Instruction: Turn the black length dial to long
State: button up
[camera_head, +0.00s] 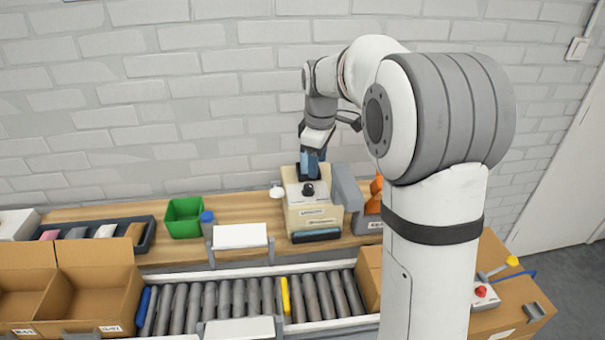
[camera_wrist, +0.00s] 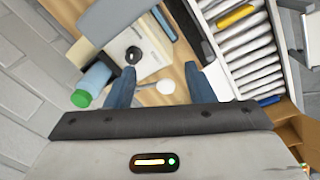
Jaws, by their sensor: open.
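The black length dial (camera_head: 308,189) sits on top of a beige machine (camera_head: 314,213) against the back wall. It also shows in the wrist view as a black round knob (camera_wrist: 131,54) on a pale panel, just beyond the left fingertip. My gripper (camera_head: 312,167) is above the rear of the machine, pointing down. In the wrist view its blue fingers (camera_wrist: 159,70) are spread apart with nothing held between them. The dial lies off to the left of the gap, apart from the fingers. The dial's marks are too small to read.
A white round object (camera_wrist: 165,87) is on the table beside the machine. A bottle with a green cap (camera_wrist: 81,98) stands near the left finger. A green bin (camera_head: 184,217), a grey arm-like part (camera_head: 347,187) and a roller conveyor (camera_head: 225,298) surround the machine.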

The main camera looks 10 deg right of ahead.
aim_at(308, 186)
jog(key=w+f+n, duration=0.1)
jog(key=w+f, duration=0.1)
jog(key=w, duration=0.1)
jog(key=w+f+n, duration=0.1)
jog(key=w+f, duration=0.1)
jog(key=w, duration=0.1)
jog(key=w+f+n, duration=0.2)
jog(key=w, duration=0.1)
jog(key=shift+a+f+g, duration=0.25)
jog(key=shift+a+g, duration=0.05)
jog(key=shift+g, duration=0.1)
notch_tip(308, 186, down, 8)
jog(key=shift+w+r+p, duration=0.1)
jog(key=shift+w+p, duration=0.05)
jog(key=shift+p, duration=0.25)
jog(key=c, duration=1)
